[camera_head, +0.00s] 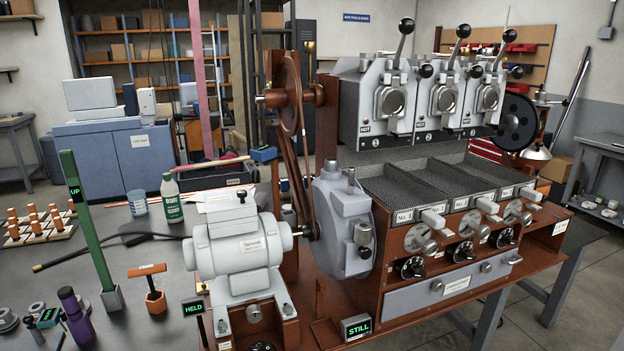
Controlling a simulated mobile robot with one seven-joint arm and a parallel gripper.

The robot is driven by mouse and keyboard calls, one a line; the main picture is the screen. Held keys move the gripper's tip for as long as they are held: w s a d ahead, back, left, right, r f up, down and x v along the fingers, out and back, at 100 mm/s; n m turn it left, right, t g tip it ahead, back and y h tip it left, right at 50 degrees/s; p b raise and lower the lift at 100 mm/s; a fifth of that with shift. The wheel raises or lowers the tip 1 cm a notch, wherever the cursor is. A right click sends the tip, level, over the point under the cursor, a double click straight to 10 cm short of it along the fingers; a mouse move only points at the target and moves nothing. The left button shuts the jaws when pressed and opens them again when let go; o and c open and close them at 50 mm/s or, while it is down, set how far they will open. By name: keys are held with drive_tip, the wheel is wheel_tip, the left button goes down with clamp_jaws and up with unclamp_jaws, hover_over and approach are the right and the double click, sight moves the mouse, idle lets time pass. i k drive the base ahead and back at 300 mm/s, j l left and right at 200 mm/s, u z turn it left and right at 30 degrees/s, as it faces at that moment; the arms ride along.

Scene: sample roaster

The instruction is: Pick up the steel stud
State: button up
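I cannot pick out the steel stud with certainty. Small round steel-coloured parts (8,322) lie at the bottom left edge of the grey bench, partly cut off by the frame. A short upright steel pin (351,180) stands on top of the grey cast housing (342,225) in the middle. I cannot tell whether any of these is the stud. My gripper does not show in this view.
The grey motor (240,255) and the brown roaster frame (400,325) fill the middle and right.

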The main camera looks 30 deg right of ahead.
sight(350, 185)
drive_tip(key=i+j, duration=0.95)
drive_tip(key=i+j+z, duration=0.1)
drive_tip(key=z, duration=0.25)
drive_tip(key=j+z, duration=0.15)
drive_tip(key=z, duration=0.15)
drive_tip(key=j+z, duration=0.2)
drive_tip(key=z, duration=0.85)
drive_tip(key=i, duration=1.05)
